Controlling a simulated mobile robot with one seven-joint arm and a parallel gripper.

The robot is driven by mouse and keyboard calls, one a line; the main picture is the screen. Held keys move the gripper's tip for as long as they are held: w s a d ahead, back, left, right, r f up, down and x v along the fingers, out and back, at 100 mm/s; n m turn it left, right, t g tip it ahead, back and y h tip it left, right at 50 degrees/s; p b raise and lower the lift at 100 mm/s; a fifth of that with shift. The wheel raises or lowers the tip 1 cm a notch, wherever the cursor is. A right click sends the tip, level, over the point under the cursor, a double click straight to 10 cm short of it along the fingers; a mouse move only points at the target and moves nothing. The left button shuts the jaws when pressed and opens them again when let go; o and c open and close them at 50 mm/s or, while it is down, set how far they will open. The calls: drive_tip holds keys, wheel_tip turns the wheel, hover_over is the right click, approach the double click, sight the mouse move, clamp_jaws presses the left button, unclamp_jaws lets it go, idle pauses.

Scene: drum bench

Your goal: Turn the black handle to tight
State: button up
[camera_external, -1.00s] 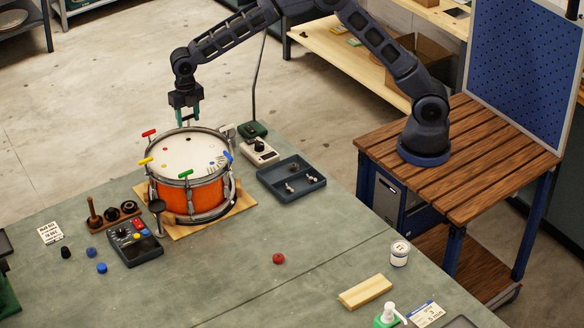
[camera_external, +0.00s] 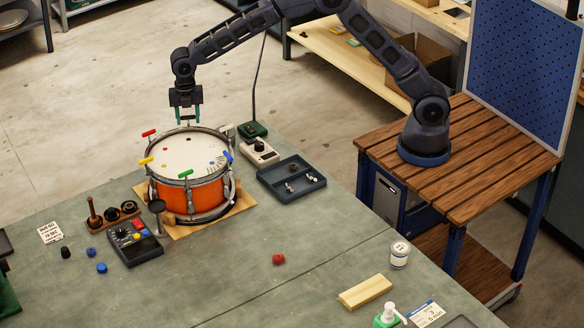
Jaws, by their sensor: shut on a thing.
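The orange drum (camera_external: 185,198) stands on a wooden board on the bench, its pale head (camera_external: 183,153) facing up. My gripper (camera_external: 188,118) points down at the far rim of the drum, its green fingertips low by the rim. Other handles stand around the rim: red (camera_external: 149,133), yellow (camera_external: 146,161), green (camera_external: 185,174) and blue (camera_external: 228,157). I cannot tell the black handle's angle.
A dark tray (camera_external: 317,182) with small metal parts and a pale device with a black knob (camera_external: 260,152) sit right of the drum. A dark keypad box (camera_external: 136,245) and a wooden holder (camera_external: 115,216) are at its left front. The bench's middle front is mostly clear.

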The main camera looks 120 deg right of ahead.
drive_tip(key=m, duration=0.5)
drive_tip(key=shift+m, duration=0.3)
drive_tip(key=m, duration=0.6)
drive_tip(key=shift+w, duration=0.1)
drive_tip(key=m, duration=0.6)
drive_tip(key=shift+r+m, duration=0.1)
drive_tip(key=shift+m, duration=0.2)
drive_tip(key=m, duration=2.3)
drive_tip(key=shift+m, duration=0.3)
drive_tip(key=m, duration=0.5)
drive_tip(key=shift+m, duration=0.3)
